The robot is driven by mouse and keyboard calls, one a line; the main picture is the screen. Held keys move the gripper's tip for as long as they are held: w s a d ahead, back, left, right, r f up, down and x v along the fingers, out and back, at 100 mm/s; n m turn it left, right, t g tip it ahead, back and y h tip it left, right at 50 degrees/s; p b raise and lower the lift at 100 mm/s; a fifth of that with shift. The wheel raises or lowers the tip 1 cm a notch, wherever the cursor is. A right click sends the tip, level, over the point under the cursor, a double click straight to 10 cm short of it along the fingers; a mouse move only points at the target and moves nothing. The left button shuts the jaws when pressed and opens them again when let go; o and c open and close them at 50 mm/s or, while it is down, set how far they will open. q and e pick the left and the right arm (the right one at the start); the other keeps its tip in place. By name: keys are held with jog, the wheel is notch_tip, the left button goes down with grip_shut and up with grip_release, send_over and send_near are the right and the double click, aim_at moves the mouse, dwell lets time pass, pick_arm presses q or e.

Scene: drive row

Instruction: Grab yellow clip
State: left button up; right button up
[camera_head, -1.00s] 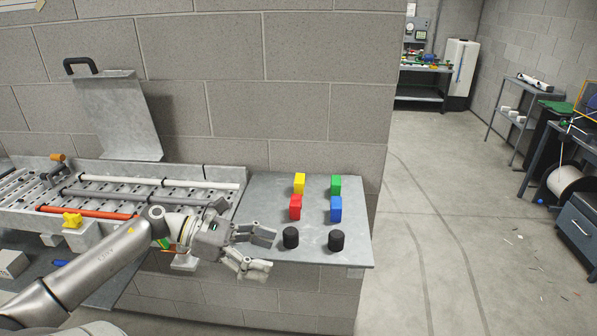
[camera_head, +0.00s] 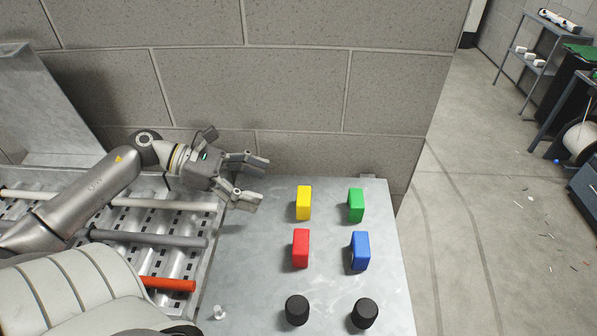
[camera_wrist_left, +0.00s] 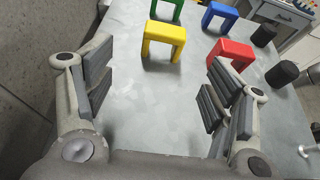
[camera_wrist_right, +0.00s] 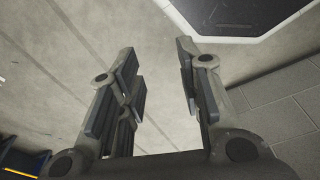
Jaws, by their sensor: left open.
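The yellow clip (camera_head: 303,203) stands on the grey metal table (camera_head: 250,290), in the row nearest the wall. In the left wrist view the yellow clip (camera_wrist_left: 164,42) is an upright arch beyond the fingertips, between the two jaws. My left gripper (camera_head: 250,178) is open and empty, to the left of the yellow clip and apart from it. It also shows in the left wrist view (camera_wrist_left: 155,85). My right gripper (camera_wrist_right: 160,65) is open and empty in the right wrist view, over the floor.
A red clip (camera_head: 301,248) stands in front of the yellow one. A green clip (camera_head: 356,205) and a blue clip (camera_head: 360,251) stand to the right. Two black knobs (camera_head: 297,310) (camera_head: 364,313) are at the front. The brick wall (camera_head: 300,90) rises behind the table.

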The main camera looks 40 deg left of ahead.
aim_at(304, 195)
pick_arm(q)
jog(key=shift+w+d, duration=0.1)
jog(key=shift+d, duration=0.05)
jog(key=b+x, duration=0.2)
jog(key=x, duration=0.1)
jog(key=b+x, duration=0.1)
jog(key=shift+d, duration=0.6)
pick_arm(e)
jog(key=s+d+f+g, duration=0.1)
jog(key=s+d+f, duration=0.25)
jog(key=s, duration=0.25)
pick_arm(q)
jog(key=shift+w+d, duration=0.1)
jog(key=shift+d, duration=0.1)
jog(key=b+x, duration=0.2)
jog(key=shift+w+d+f, duration=0.15)
jog(key=shift+w+d, duration=0.05)
jog(key=shift+b+x, duration=0.85)
jog(key=shift+x, duration=0.05)
jog(key=shift+w+d, duration=0.25)
jog(key=shift+c, duration=0.4)
jog(key=c, duration=0.7)
jog(key=shift+c, duration=0.8)
pick_arm(e)
jog(key=w+f, duration=0.1)
jog(key=f, duration=0.1)
jog(key=w+a+f, duration=0.1)
jog(key=shift+w+f, duration=0.35)
jog(key=shift+f, duration=0.05)
